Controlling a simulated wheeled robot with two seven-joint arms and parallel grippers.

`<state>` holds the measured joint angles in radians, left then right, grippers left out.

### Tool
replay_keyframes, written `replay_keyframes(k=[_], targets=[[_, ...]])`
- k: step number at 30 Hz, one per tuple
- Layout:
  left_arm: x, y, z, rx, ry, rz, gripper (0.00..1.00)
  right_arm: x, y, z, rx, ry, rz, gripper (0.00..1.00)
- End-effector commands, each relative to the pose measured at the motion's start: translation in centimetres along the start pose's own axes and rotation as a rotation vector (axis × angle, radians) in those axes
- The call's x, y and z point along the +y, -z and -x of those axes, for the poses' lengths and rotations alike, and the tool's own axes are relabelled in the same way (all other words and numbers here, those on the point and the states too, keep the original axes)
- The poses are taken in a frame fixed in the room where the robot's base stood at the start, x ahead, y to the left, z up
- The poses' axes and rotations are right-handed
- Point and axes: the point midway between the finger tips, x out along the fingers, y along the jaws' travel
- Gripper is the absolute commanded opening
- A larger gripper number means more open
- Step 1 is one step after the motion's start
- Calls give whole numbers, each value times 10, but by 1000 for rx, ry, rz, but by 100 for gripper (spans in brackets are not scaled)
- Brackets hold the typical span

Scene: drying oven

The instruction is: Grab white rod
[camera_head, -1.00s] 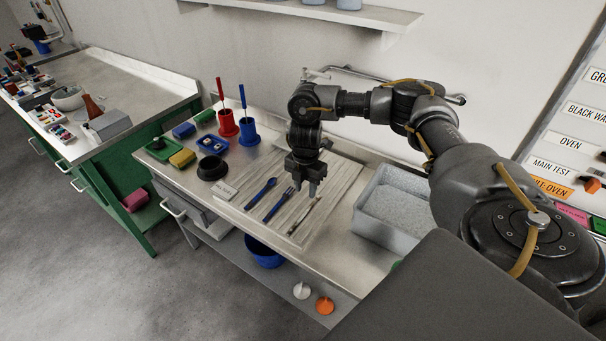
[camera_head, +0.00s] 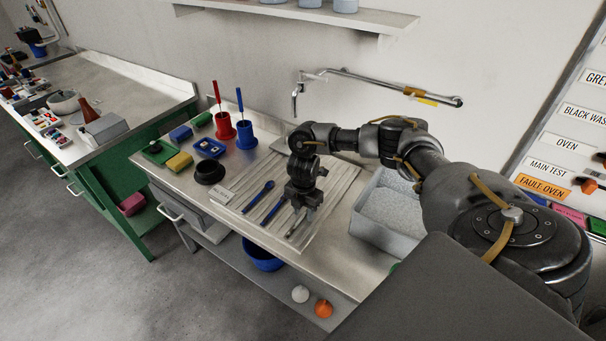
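A thin whitish rod (camera_head: 294,232) lies on the slatted light board (camera_head: 333,192) on the metal counter, at the right end of a row of utensils. My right gripper (camera_head: 300,209) points down just over the rod, and its dark body hides the rod's upper part. The fingertips are small and dark against the board; I cannot tell whether they are open or shut, or whether they touch the rod. My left gripper is not in view.
A blue spoon (camera_head: 258,196) and a blue fork (camera_head: 274,212) lie left of the rod. A grey bin (camera_head: 386,236) stands close on the right. Red (camera_head: 224,127) and blue (camera_head: 246,137) holders stand at the back left. A metal tap arm (camera_head: 385,85) is on the wall.

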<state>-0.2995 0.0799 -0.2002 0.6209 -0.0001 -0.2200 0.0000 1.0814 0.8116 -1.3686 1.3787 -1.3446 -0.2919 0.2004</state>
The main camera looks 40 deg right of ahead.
Motion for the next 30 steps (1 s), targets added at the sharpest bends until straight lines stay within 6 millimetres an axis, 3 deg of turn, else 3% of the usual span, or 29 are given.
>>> replay_keyframes(k=[5,12,25,30], targets=[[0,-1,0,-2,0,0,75,0,0,0,0,-1,0,32],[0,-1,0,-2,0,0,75,0,0,0,0,-1,0,1],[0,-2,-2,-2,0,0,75,0,0,2,0,-1,0,0],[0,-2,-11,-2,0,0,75,2,0,17,0,-6,2,0]])
